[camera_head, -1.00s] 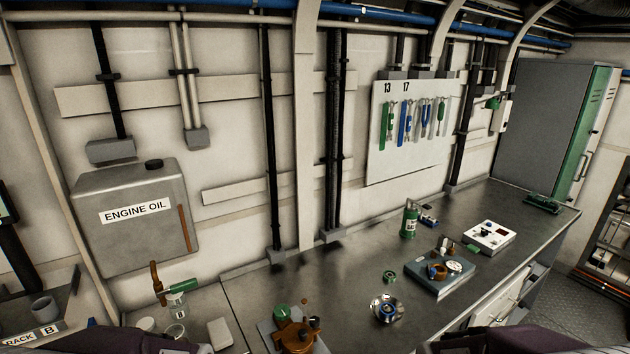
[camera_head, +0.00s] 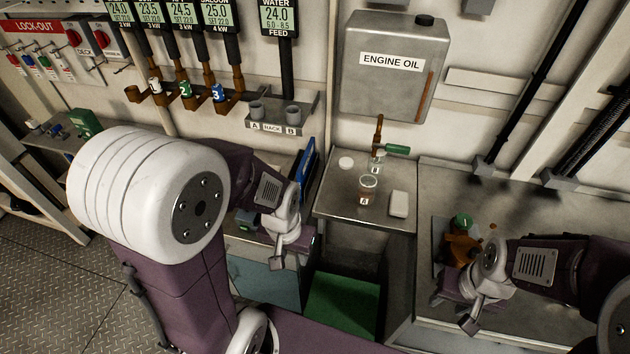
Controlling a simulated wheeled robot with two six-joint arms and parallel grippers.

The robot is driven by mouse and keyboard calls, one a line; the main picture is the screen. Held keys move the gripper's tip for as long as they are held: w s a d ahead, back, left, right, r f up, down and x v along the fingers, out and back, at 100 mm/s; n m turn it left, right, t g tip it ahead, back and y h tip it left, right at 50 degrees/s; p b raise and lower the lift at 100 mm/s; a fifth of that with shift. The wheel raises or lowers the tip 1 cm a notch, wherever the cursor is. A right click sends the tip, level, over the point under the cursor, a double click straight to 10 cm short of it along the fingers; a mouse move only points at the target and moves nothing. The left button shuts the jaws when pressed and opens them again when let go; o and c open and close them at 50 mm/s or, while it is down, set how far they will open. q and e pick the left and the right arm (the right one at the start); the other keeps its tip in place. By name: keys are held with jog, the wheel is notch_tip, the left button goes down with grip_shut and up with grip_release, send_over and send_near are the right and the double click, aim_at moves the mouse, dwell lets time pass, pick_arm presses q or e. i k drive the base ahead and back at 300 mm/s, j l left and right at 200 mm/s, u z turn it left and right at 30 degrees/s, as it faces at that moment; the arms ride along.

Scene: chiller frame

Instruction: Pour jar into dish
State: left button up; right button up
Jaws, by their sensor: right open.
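A small clear glass jar (camera_head: 368,188) with a white label and brownish contents stands upright on the grey side counter. A second clear glass jar (camera_head: 377,163) stands just behind it, under the tap (camera_head: 379,140) with the green handle. A small round white piece (camera_head: 346,162) lies left of the jars; I cannot tell whether it is a dish or a lid. My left gripper (camera_head: 284,250) hangs left of the counter, apart from the jars; its jaws are unclear. My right gripper (camera_head: 454,314) is open, low over the right bench beside the brown device with a green top (camera_head: 461,240).
A white block (camera_head: 398,204) lies right of the jars. The engine oil tank (camera_head: 391,85) is on the wall behind. A rack with two grey cups (camera_head: 275,124) is at the back left. A green box (camera_head: 341,305) sits below the counter.

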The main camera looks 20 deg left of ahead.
aim_at(368, 184)
jog(key=u, duration=0.2)
jog(key=k+z, duration=0.1)
jog(key=z, duration=0.3)
jog(key=k+l+z, duration=0.1)
jog(key=z, duration=0.25)
jog(key=k+l+z, duration=0.1)
jog(key=z, duration=0.3)
jog(key=k+l+z, duration=0.1)
jog(key=z, duration=0.25)
jog(key=k+u, duration=0.15)
jog(key=u, duration=1.35)
jog(key=z, duration=1.05)
